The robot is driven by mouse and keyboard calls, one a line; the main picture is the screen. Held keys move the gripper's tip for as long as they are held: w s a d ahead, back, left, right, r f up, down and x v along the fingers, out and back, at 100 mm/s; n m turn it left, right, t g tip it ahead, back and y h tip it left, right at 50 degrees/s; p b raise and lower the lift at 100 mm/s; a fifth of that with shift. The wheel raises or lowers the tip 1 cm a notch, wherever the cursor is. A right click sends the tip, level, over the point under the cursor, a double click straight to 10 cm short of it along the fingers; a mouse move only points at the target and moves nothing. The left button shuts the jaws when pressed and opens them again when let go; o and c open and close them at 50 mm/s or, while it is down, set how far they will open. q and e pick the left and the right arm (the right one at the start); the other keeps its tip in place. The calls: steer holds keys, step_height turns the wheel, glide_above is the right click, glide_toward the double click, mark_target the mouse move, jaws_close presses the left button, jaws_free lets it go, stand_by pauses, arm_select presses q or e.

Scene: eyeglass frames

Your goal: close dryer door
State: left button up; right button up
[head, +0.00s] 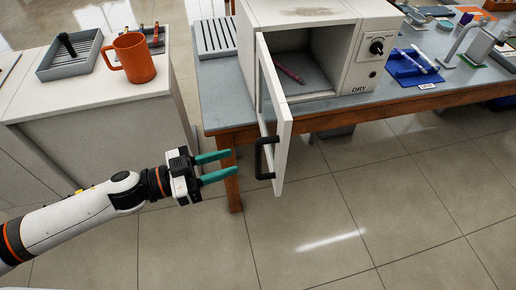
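The white dryer (367,52) stands on the table, with a "DRY" label and a black knob on its right side. Its door (276,125) is hinged on the left and stands wide open toward me, with a black handle (262,158) on its left face. A pink pen-like item (289,70) lies inside the dryer. My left gripper (235,166), with two teal fingers, is open and empty. It points right, just left of the door handle, with a gap between them. My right gripper is not in view.
A blue-grey table (222,97) with a wooden edge carries the dryer, a grey slotted rack (214,37) and a blue tray (408,72). A white counter (100,97) at left holds an orange mug (133,58) and a grey tray (72,56). The floor in front is clear.

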mark_target(258, 153)
arm_select(q)
steer(key=p+x, duration=0.1)
steer(key=x, duration=0.7)
steer(key=shift+d, duration=0.15)
jaws_close()
